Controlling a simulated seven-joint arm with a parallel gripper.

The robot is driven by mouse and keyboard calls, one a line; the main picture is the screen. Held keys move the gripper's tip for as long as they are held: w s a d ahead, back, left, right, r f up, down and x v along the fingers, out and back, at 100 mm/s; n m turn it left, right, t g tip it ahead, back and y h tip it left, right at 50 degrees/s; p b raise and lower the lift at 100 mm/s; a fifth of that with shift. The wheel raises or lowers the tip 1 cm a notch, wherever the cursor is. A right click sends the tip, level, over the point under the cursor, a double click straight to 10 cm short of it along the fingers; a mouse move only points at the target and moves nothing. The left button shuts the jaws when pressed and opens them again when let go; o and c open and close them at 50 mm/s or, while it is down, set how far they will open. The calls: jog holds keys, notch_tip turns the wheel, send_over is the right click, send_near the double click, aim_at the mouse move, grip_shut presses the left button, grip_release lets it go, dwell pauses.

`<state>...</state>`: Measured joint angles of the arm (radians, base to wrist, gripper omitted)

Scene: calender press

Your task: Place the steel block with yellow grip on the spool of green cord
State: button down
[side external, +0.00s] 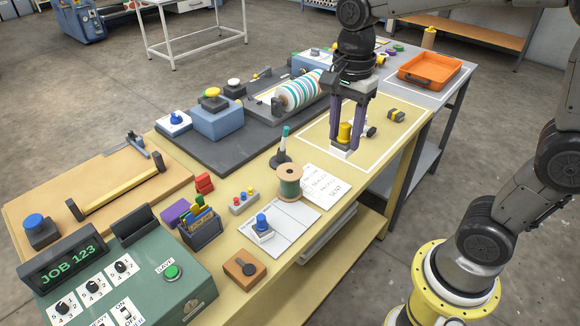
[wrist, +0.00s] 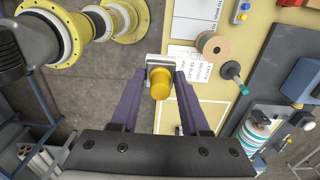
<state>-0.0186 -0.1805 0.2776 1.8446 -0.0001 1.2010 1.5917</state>
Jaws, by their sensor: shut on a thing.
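The steel block with yellow grip (side external: 344,133) is between the purple fingers of my gripper (side external: 346,145), at the outlined yellow area of the table. In the wrist view the block's yellow grip (wrist: 160,84) shows between the fingertips of my gripper (wrist: 160,75), with the steel plate under it. My gripper is shut on the block and appears to hold it above the table. The spool of green cord (side external: 289,182) stands upright to the lower left, beside a printed checklist. It also shows at the upper right of the wrist view (wrist: 211,45), its top bare.
A dark stand with a teal-tipped handle (side external: 282,152) is close behind the spool. The printed checklist (side external: 325,188) lies right of it, and a blue-knobbed block (side external: 263,228) is in front. A striped roller (side external: 300,92) lies behind. An orange tray (side external: 430,70) is at the far right.

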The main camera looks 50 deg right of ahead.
jog(key=w+f, duration=0.3)
jog(key=w, duration=0.1)
jog(key=w+f, duration=0.3)
jog(key=w, duration=0.1)
jog(key=w+f, duration=0.3)
jog(key=w, duration=0.2)
jog(key=shift+a, duration=0.15)
jog(key=shift+w+f, duration=0.2)
jog(key=shift+f, duration=0.8)
jog(key=shift+w+f, duration=0.15)
jog(key=shift+f, duration=0.8)
jog(key=shift+f, duration=0.1)
jog(key=shift+c, duration=2)
grip_release()
